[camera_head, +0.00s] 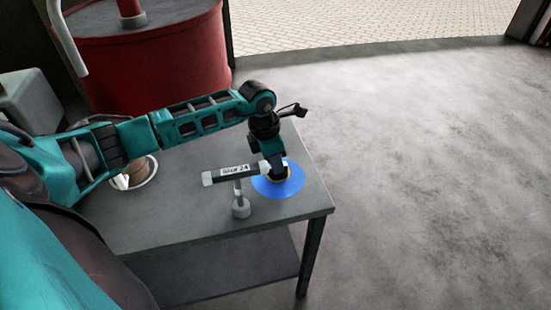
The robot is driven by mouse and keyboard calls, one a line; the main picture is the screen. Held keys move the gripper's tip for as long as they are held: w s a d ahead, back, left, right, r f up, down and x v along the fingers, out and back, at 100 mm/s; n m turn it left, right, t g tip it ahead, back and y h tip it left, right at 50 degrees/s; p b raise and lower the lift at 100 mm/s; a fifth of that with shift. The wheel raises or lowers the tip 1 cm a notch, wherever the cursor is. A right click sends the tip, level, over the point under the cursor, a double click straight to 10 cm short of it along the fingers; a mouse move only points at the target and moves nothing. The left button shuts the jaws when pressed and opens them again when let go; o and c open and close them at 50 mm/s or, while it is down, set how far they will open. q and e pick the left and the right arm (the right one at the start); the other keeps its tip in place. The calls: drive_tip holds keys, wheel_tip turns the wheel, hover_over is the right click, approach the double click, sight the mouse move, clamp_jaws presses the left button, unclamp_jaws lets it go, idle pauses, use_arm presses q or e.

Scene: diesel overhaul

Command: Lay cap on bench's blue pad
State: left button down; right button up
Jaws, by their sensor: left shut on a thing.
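The bench (150,225) is a dark grey table. A round blue pad (292,186) lies near its right end. My left arm reaches in from the left, and its gripper (277,170) points down over the pad. The gripper is shut on the cap (284,178), a small dark piece with a yellow edge, mostly hidden by the fingers. The cap is at or just above the pad; I cannot tell whether it touches. My right gripper is not in view.
A T-shaped stand (240,208) with a labelled bar stands just left of the pad, close to my gripper. A round metal dish (146,182) lies further left on the bench. A red drum (150,50) stands behind. The floor at right is clear.

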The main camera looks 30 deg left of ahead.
use_arm(q)
drive_tip(key=c, duration=1)
unclamp_jaws()
drive_tip(key=shift+r, duration=0.1)
